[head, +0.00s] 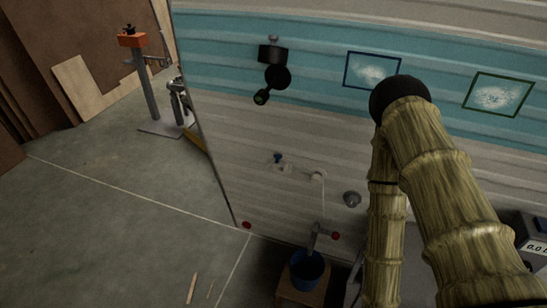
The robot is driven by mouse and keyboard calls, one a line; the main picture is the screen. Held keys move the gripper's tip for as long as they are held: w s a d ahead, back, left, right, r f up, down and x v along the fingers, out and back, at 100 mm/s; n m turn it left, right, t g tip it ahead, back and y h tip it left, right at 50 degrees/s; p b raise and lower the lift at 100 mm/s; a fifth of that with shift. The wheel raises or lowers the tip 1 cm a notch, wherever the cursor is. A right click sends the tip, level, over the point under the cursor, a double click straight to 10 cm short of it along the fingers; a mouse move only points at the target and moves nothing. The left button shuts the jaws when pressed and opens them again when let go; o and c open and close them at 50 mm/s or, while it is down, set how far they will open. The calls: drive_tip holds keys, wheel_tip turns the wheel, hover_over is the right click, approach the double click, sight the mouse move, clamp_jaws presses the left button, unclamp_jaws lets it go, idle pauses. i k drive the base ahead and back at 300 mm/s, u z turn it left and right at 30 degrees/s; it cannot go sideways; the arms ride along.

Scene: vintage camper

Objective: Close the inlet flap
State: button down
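On the camper's side wall (235,140) is a small pale fitting with a blue part (278,161). It may be the inlet with its flap, but it is too small to tell how the flap stands. Right of it is a pale round knob (317,176) with a thin cord hanging down. Further right and lower is a grey round fitting (352,199). My bamboo-textured arm crosses the right side of the view. My gripper is not in view, so its place relative to the flap cannot be told.
A black lamp-like fixture (273,53) and two framed pictures (372,70) are higher on the wall. Below are a tap-like fitting (319,236) and a blue bucket (306,269) on a wooden stool (287,291). A stand (147,85) is back left. The left floor is mostly clear.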

sight(276, 162)
drive_tip(key=k, duration=1.15)
drive_tip(key=u, duration=0.1)
drive_tip(key=i, duration=0.75)
drive_tip(key=u, duration=0.35)
